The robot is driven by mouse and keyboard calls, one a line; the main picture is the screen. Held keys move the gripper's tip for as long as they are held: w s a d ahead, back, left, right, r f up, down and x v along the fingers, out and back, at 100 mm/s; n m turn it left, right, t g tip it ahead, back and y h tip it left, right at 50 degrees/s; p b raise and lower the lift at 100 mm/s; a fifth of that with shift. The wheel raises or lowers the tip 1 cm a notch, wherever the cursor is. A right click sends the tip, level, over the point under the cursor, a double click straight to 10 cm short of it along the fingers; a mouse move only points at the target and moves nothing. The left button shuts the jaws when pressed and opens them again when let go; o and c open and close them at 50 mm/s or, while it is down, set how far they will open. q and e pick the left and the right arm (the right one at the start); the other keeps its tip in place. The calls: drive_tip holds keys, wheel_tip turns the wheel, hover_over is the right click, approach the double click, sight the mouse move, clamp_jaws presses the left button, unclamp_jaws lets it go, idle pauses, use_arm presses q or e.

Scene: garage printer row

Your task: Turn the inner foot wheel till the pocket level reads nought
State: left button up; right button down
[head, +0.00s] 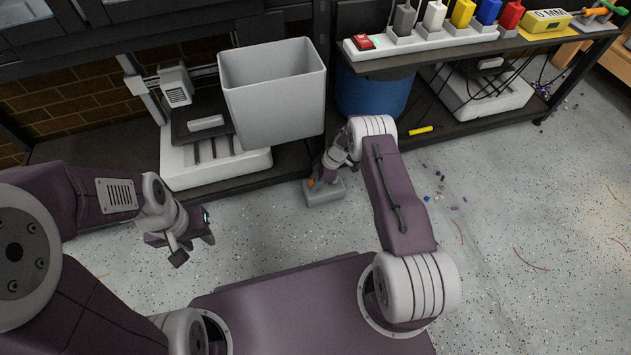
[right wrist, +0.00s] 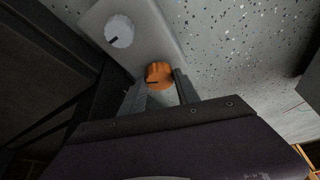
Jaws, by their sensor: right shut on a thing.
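A small grey foot block (head: 318,197) sits on the floor at the front edge of the rack. In the right wrist view the block (right wrist: 150,35) carries a pale round wheel (right wrist: 119,30) with a dark mark and an orange wheel (right wrist: 158,72) with a dark mark pointing left. My right gripper (right wrist: 160,88) is shut on the orange wheel, one finger on each side. In the head view my right gripper (head: 322,180) reaches down to the block. A yellow box (head: 545,21) shows a large 0 and blurred letters. My left gripper (head: 194,246) is open and empty above the floor.
A power strip (head: 425,42) with coloured plugs lies on the right bench. A blue tub (head: 375,95) stands below. Floor at right is open, with small scraps.

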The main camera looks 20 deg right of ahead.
drive_tip(key=c, duration=0.9)
unclamp_jaws()
drive_tip(key=w+p+v, duration=0.1)
drive_tip(key=p+v, duration=0.6)
drive_tip(key=v, duration=0.1)
drive_tip(key=shift+s+d+r, duration=0.15)
drive_tip(key=shift+s+r, duration=0.3)
drive_tip(key=shift+s, duration=0.1)
